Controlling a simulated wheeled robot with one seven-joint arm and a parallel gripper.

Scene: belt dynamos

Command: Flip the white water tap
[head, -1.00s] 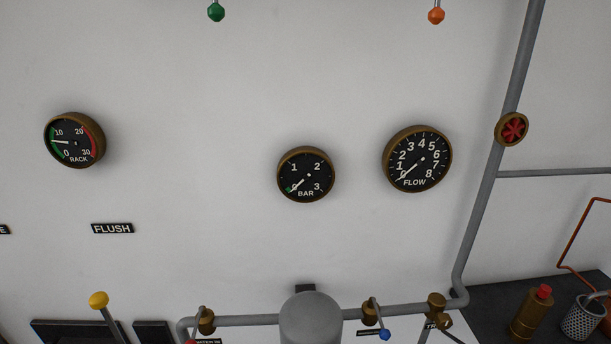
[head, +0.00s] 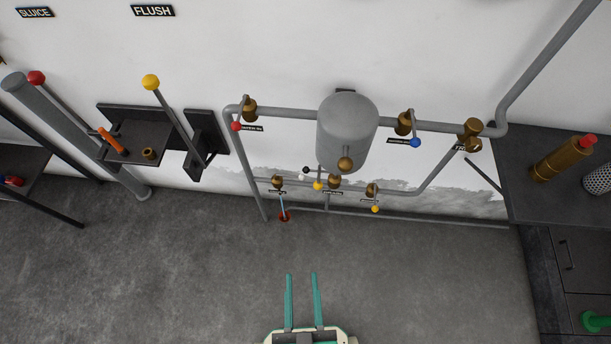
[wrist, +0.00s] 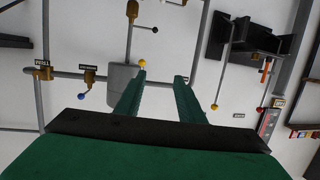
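Below the grey tank in the head view, a small whitish knob (head: 301,177) shows beside a black knob. It may be the white water tap's, but it is too small to tell which valve bears it. A brass valve (head: 278,182) sits just left of it on the lower pipe. My gripper (head: 302,274) is low in the head view, in front of the pipework and apart from it. Its two green fingers are parallel, spread and empty. In the wrist view my gripper (wrist: 160,76) is also open; I cannot make out a white knob there.
The grey tank (head: 346,125) hangs amid pipes with red, blue and yellow tap knobs. A red piece (head: 284,216) is low at the left pipe. Levers and a shelf (head: 130,140) stand left, a dark cabinet (head: 570,250) right. The floor (head: 150,270) is clear.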

